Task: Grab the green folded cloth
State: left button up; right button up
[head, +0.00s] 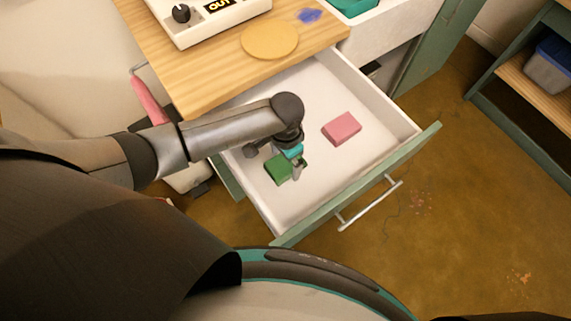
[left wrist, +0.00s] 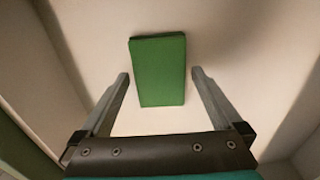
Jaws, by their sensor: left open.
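The green folded cloth (head: 277,171) lies on the white floor of the open drawer (head: 305,197), toward its left side. My left gripper (head: 287,170) is inside the drawer, over the cloth, and hides part of it in the head view. In the left wrist view the cloth (left wrist: 159,72) lies ahead, and its near end reaches between the fingertips of my open left gripper (left wrist: 160,77). There is a gap on each side, and the gripper holds nothing. My right gripper is not in view.
A pink folded block, perhaps a cloth (head: 341,129), lies in the drawer to the right of the green one. The drawer's green front (head: 360,183) and white walls surround the gripper. The wooden tabletop (head: 215,73), with a round tan disc (head: 270,39), is behind. The drawer's near right floor is clear.

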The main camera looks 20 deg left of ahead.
pick_arm(q)
jog(key=shift+f, duration=0.1)
jog(key=c, duration=1.2)
